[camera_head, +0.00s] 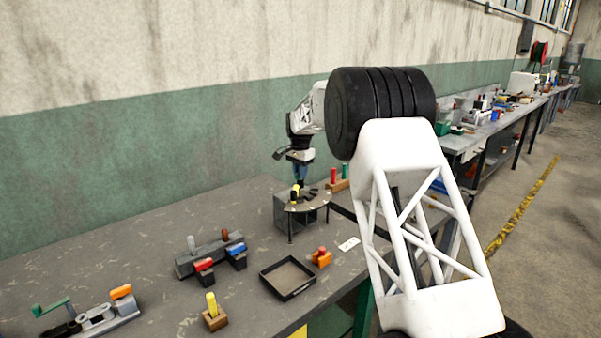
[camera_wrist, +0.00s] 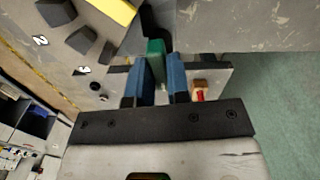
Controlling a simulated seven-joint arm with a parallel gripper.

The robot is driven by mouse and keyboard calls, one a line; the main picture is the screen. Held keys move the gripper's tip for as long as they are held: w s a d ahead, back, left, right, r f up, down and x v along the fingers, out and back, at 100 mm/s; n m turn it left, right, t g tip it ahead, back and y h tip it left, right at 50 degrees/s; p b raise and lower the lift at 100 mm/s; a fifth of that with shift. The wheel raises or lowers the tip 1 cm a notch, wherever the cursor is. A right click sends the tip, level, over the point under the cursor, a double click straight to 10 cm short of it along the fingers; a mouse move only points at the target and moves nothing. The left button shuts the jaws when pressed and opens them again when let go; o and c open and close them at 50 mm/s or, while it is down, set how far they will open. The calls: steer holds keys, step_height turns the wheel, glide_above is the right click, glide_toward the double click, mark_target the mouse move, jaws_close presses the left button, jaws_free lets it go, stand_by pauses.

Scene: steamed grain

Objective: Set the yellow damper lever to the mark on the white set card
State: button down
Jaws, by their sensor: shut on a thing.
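The damper unit, a grey box with a curved plate (camera_head: 313,206), stands on the bench below my gripper (camera_head: 299,176). A yellow lever handle (camera_head: 295,191) shows at the plate; in the wrist view a yellow piece (camera_wrist: 115,8) is at the top left, outside my fingers. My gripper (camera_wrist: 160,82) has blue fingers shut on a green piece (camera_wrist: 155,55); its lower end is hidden. The numbers 2 and 3 show on the plate (camera_wrist: 62,62) beside dark blocks. The white set card (camera_head: 348,243) lies flat on the bench; its mark is too small to read.
A wooden block (camera_head: 338,185) with red and green pegs stands behind the unit. A black tray (camera_head: 288,279), an orange piece (camera_head: 321,258), a lever bank (camera_head: 208,254) and a yellow peg in a block (camera_head: 213,313) are nearer. Open bench lies left of the unit.

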steer(key=shift+a+r, duration=0.2)
steer(key=shift+a, duration=0.3)
stand_by(0.7)
steer(key=c, duration=1.1)
jaws_free()
steer(key=shift+d+f, duration=0.1)
steer(key=shift+d, duration=0.1)
steer(key=shift+r, duration=3.9)
